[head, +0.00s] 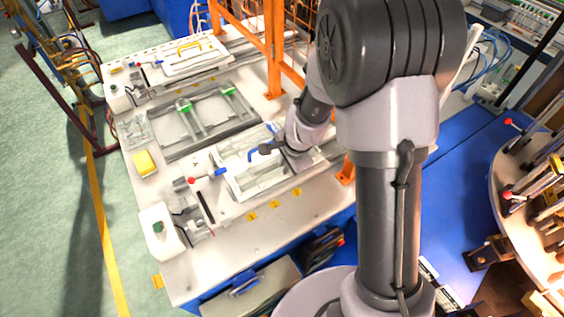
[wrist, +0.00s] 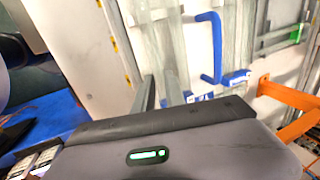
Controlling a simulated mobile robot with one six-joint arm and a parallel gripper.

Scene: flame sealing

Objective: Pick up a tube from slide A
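A white slide fixture with a blue handle (head: 265,151) lies at the front of the workbench. Its label cannot be read, so I cannot tell whether it is slide A. In the wrist view the blue handle (wrist: 212,48) stands between clear, glassy tube-like strips (wrist: 160,45). In the head view my arm hides most of the gripper and part of the fixture.
A grey frame with green clamps (head: 184,104) lies behind the front fixture. A fixture with a yellow handle (head: 196,45) is at the back. An orange post (head: 273,50) stands close to my arm. A yellow box (head: 145,163) is at the left edge.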

